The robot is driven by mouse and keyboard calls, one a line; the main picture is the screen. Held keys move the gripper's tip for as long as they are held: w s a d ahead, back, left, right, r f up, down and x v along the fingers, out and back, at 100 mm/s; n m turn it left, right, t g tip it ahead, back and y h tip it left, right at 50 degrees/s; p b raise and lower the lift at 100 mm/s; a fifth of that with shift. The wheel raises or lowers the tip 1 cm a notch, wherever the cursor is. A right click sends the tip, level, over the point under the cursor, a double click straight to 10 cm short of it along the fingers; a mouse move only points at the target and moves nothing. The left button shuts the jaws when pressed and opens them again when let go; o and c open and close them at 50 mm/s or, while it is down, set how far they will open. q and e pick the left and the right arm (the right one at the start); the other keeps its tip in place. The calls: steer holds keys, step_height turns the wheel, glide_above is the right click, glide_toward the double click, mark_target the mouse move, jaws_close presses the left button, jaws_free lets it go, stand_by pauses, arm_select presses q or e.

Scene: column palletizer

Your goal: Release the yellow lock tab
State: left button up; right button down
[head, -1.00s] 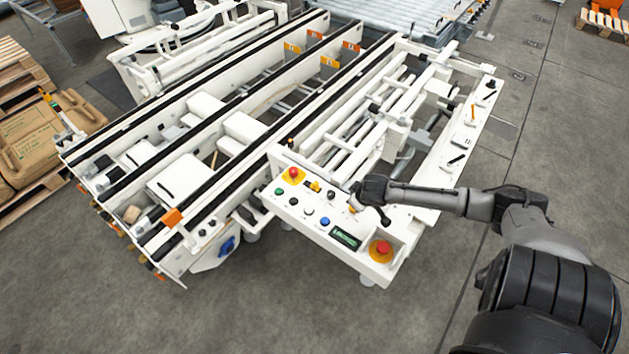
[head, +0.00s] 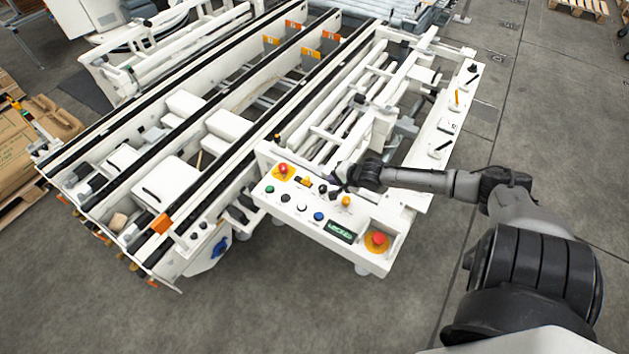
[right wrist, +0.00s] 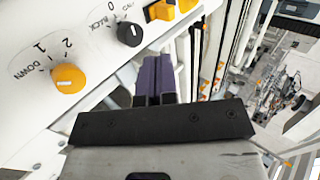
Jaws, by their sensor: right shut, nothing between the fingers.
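A small yellow piece with black parts sits on the white control panel in the head view (head: 307,181). It looks like the lock tab, and it shows at the top edge of the right wrist view (right wrist: 163,10), partly cut off. I cannot tell its position. My right gripper (head: 335,186) is shut and empty, low over the panel's far edge, to the right of the yellow piece. Its purple fingers (right wrist: 154,78) are together in the wrist view, below and apart from the yellow piece, close to a black knob (right wrist: 130,33). My left gripper is out of view.
The panel (head: 290,222) also carries red stop buttons (head: 376,240), coloured buttons and a green display (head: 340,231). White rails and a frame (head: 330,135) lie behind. Floor in front is clear.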

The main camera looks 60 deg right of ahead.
mark_target(309, 181)
steer(key=shift+w+f, duration=0.1)
stand_by(0.3)
steer(key=b+x, duration=0.4)
steer(key=x, duration=0.4)
steer(key=shift+w+f, duration=0.2)
steer(key=shift+w, duration=0.1)
steer(key=shift+w+f, duration=0.35)
